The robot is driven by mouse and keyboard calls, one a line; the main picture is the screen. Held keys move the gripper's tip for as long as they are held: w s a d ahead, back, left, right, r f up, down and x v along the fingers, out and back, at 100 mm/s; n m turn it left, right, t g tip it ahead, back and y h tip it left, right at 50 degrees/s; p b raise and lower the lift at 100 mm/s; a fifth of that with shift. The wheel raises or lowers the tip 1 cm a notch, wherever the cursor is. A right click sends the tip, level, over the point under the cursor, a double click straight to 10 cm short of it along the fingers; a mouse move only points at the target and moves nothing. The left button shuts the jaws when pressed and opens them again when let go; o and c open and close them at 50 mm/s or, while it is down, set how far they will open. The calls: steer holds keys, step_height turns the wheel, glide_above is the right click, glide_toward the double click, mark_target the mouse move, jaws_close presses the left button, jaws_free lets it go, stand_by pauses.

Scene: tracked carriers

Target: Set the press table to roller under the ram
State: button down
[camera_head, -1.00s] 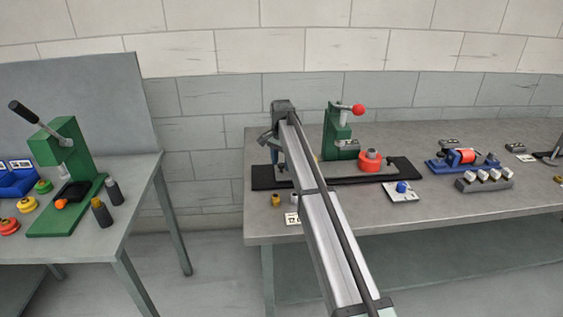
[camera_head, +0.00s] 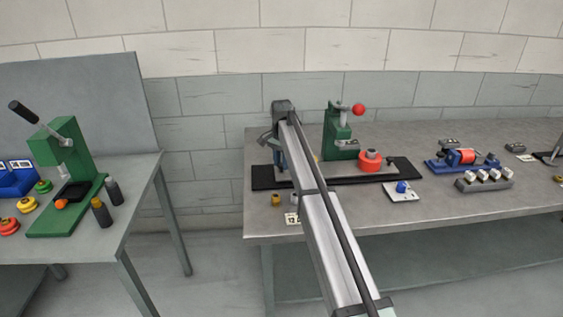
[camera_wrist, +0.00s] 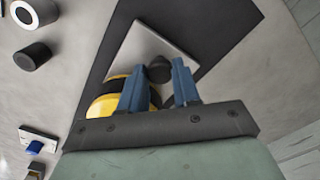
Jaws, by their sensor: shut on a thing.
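The green press (camera_head: 337,132) with a red-ball lever stands on the right bench. A yellow and black round piece (camera_wrist: 108,98) sits beside the left finger, partly hidden.
A black mat (camera_head: 408,172) lies under the press. A blue fixture (camera_head: 462,160) stands right. Another green press (camera_head: 66,150) stands on the left bench.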

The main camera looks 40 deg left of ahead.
steer(key=s+a, duration=0.9)
steer(key=shift+s+a, duration=0.25)
steer(key=shift+a, duration=0.05)
steer(key=c, duration=1)
jaws_free()
steer(key=shift+s+a, duration=0.1)
steer(key=shift+o, duration=0.9)
steer(key=shift+r, duration=0.1)
step_height(320, 180, up, 14)
steer(key=shift+f, duration=0.2)
